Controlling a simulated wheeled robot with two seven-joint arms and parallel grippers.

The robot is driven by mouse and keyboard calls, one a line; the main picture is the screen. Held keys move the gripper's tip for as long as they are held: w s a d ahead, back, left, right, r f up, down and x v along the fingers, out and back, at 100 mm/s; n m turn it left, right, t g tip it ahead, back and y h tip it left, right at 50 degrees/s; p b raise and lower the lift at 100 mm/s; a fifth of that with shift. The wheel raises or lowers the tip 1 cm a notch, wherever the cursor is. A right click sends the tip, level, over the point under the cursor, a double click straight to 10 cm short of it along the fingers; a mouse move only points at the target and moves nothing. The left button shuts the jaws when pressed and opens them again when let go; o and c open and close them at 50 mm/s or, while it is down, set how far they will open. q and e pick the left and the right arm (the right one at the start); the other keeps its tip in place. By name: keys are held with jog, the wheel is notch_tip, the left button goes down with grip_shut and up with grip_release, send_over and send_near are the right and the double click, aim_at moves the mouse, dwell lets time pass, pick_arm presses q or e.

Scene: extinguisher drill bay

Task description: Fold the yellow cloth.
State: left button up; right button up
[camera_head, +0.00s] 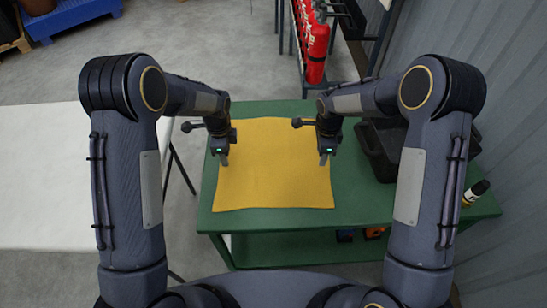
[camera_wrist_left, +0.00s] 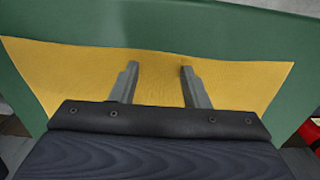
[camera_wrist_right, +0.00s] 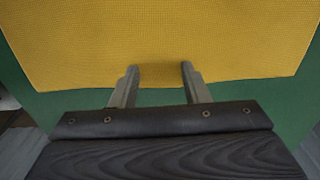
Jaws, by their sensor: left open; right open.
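The yellow cloth (camera_head: 275,175) lies flat and spread out on the green table (camera_head: 360,206). It also shows in the left wrist view (camera_wrist_left: 80,75) and in the right wrist view (camera_wrist_right: 160,35). My left gripper (camera_head: 224,160) is open over the cloth's left edge; its two fingers (camera_wrist_left: 157,68) are apart with only cloth behind them. My right gripper (camera_head: 323,160) is open over the cloth's right edge; its fingers (camera_wrist_right: 158,68) are apart near that edge. I cannot tell whether either gripper touches the cloth. Part of the cloth's far edge is hidden behind my arms.
A black case (camera_head: 380,150) stands on the table right of the cloth, partly behind my right arm. A small black and yellow bottle (camera_head: 476,192) is at the table's right end. Red extinguishers (camera_head: 316,50) stand on a rack behind. A white table (camera_head: 50,180) is at left.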

pick_arm(q)
jog(key=shift+f+b, duration=0.3)
pick_arm(e)
jog(key=shift+f, duration=0.25)
pick_arm(q)
jog(key=shift+r, duration=0.15)
jog(key=shift+c, duration=0.4)
pick_arm(e)
jog(key=shift+r, duration=0.1)
jog(key=shift+c, duration=0.4)
pick_arm(q)
grip_shut()
pick_arm(e)
grip_shut()
pick_arm(q)
jog(key=shift+r, duration=0.1)
pick_arm(e)
jog(key=shift+r, duration=0.1)
